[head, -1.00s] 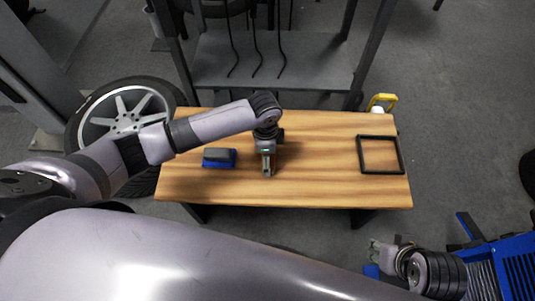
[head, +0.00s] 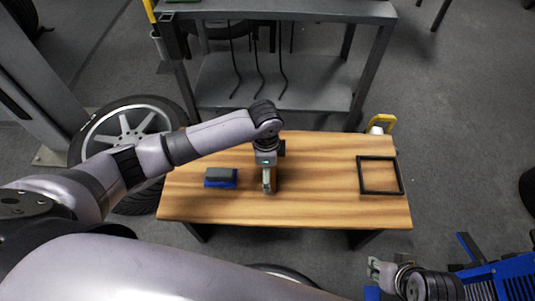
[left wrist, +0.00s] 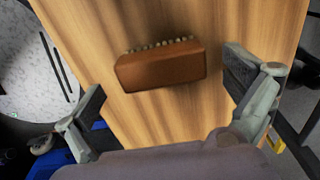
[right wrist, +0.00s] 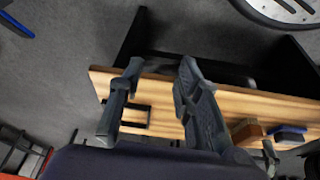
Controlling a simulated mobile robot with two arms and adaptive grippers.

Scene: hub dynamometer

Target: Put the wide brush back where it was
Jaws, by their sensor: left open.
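The wide brush (left wrist: 162,68) is a brown wooden block with a row of pale bristles along one edge. It lies on the wooden table (head: 320,205), between the spread fingers of my left gripper (left wrist: 168,90) in the left wrist view, and neither finger touches it. In the head view my left gripper (head: 268,186) points down at the table middle and mostly hides the brush. The brush (right wrist: 248,132) also shows in the right wrist view. My right gripper (right wrist: 158,78) is open and empty, away from the table; it shows low right in the head view (head: 378,268).
A thin black square frame (head: 361,175) lies on the table's right part, with bare wood inside. A blue and grey block (head: 221,178) sits left of my left gripper. A grey metal bench (head: 300,78) stands behind, a wheel (head: 125,135) at left.

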